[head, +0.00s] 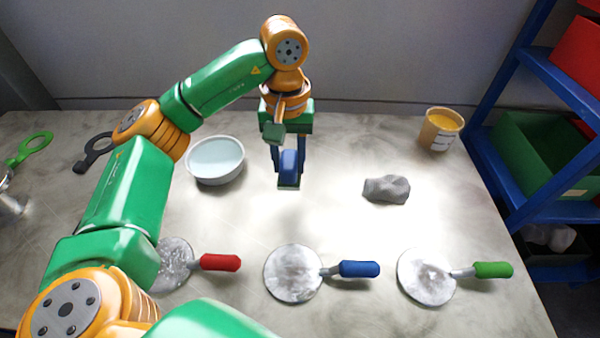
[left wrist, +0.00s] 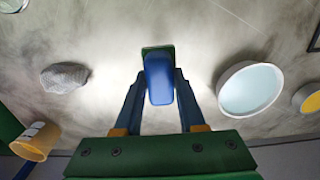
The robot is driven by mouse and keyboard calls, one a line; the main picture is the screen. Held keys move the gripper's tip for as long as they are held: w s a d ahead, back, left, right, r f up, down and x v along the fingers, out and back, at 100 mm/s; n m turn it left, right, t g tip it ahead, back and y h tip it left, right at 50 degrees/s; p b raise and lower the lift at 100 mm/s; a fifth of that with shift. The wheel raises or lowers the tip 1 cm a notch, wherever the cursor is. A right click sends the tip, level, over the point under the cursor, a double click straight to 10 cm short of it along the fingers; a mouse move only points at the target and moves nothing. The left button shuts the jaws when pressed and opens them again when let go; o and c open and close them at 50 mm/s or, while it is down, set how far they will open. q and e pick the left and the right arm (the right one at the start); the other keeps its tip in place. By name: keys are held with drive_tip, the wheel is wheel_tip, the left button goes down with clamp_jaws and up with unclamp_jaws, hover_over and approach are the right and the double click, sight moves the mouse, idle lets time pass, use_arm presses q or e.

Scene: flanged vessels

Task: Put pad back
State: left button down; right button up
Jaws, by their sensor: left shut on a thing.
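My left gripper (head: 288,160) hangs above the table behind the discs, pointing down, with its fingers shut on the pad. The pad (head: 289,164) has a blue grip body and a flat green base at its lower end. In the left wrist view, the pad (left wrist: 158,80) sits between the fingertips (left wrist: 157,88), its green edge showing beyond the blue part. It seems clear of the table, with a faint shadow below it. My right gripper is not in view.
Three stained round discs with red (head: 220,262), blue (head: 360,269) and green (head: 493,270) handles lie in front. A bowl of pale liquid (head: 216,180) stands left of the gripper. A grey lump (head: 386,189) and orange cup (head: 440,145) are right. A blue shelf (head: 545,75) borders the table.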

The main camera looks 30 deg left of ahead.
use_arm(q)
drive_tip(key=w+f, duration=0.3)
drive_tip(key=shift+f, duration=0.3)
drive_tip(key=f, duration=0.2)
drive_tip(key=f+p, duration=0.1)
drive_tip(key=shift+w+a+f, duration=0.1)
drive_tip(key=shift+w+f, duration=0.2)
drive_tip(key=shift+f, duration=0.1)
drive_tip(key=shift+w, duration=0.1)
drive_tip(key=shift+f, duration=0.1)
drive_tip(key=shift+f, duration=0.15)
drive_tip(key=c, duration=0.5)
unclamp_jaws()
